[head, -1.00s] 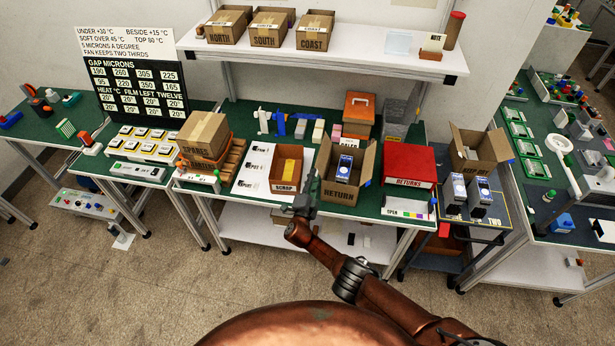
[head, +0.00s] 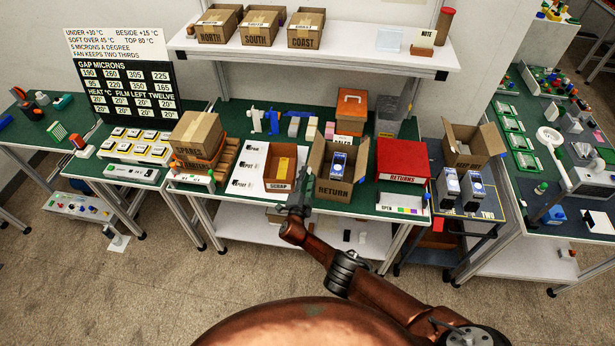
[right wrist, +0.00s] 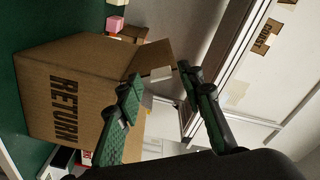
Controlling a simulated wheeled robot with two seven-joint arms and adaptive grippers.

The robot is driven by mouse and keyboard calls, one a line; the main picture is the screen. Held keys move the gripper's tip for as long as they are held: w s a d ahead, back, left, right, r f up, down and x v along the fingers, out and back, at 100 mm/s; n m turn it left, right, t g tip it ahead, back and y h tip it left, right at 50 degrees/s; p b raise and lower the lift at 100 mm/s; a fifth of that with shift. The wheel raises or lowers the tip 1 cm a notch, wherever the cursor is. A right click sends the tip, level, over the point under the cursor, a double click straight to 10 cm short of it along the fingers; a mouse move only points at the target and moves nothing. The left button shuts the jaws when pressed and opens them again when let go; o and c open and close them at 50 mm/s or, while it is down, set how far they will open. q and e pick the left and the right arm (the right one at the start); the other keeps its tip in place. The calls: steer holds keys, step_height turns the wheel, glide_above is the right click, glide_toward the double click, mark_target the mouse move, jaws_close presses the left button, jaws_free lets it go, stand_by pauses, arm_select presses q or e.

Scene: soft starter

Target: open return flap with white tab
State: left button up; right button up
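The brown RETURN box (head: 334,192) stands open on the green bench, with a grey and blue device (head: 339,165) inside. Its side flaps stand up. In the right wrist view the box (right wrist: 70,95) appears turned sideways, and a flap (right wrist: 150,55) carries a small white tab (right wrist: 161,73). My right gripper (head: 298,196) is at the box's front left corner. In the right wrist view its two fingers (right wrist: 158,80) are apart, and the tab shows in the gap between the fingertips. I cannot tell whether they touch it. My left gripper is not in view.
The SCRAP box (head: 279,186) stands close left of the RETURN box. The red RETURNS bin (head: 402,160) stands to its right. A shelf (head: 370,50) with several boxes hangs above the back of the bench. The floor in front is clear.

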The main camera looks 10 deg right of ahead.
steer(key=v, duration=0.7)
steer(key=shift+s, duration=0.25)
stand_by(0.9)
steer(key=shift+a, duration=0.1)
stand_by(0.4)
